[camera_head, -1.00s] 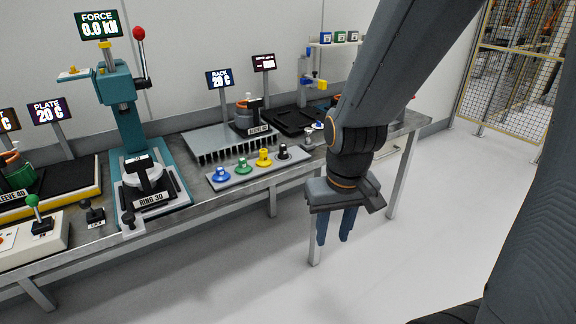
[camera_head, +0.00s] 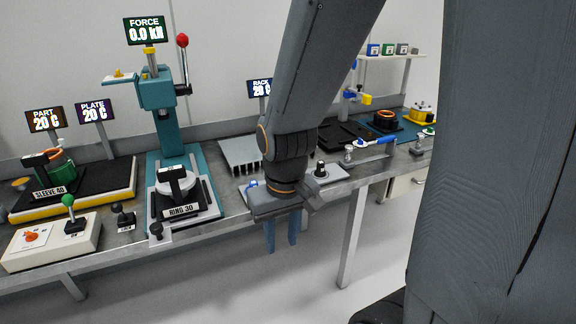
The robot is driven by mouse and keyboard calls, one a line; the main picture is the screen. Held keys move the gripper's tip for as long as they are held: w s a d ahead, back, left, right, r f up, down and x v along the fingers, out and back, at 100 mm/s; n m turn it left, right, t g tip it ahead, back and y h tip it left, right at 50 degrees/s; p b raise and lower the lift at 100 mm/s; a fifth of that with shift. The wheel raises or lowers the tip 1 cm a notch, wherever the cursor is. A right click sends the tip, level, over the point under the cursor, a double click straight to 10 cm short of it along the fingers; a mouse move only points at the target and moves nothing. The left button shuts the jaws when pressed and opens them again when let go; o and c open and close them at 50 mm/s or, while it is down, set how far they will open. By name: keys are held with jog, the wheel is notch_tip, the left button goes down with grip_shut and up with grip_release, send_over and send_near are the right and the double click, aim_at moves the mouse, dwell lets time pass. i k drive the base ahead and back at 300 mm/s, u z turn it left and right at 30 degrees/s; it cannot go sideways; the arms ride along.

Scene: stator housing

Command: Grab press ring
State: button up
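The press ring, labelled RING 30 (camera_head: 182,211), sits on the base of the teal arbor press (camera_head: 160,108). It has a black T-shaped handle (camera_head: 175,177) standing up over a white round part (camera_head: 173,188). My gripper (camera_head: 281,237) hangs pointing down in front of the bench edge, to the right of the ring and apart from it. Its two blue-grey fingers are spread with a gap between them, and nothing shows in the gap. My arm hides part of the bench behind it.
A control box (camera_head: 52,243) with a green-knobbed lever and a hot plate (camera_head: 107,180) carrying the SLEEVE 40 part (camera_head: 50,192) stand left of the press. The press lever has a red knob (camera_head: 182,40). A cooling rack (camera_head: 238,153) stands right of the press.

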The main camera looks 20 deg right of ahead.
aim_at(320, 172)
jog(key=u, duration=0.1)
jog(key=i, duration=0.6)
jog(key=z, duration=0.65)
jog(key=i, duration=0.65)
jog(key=z, duration=0.65)
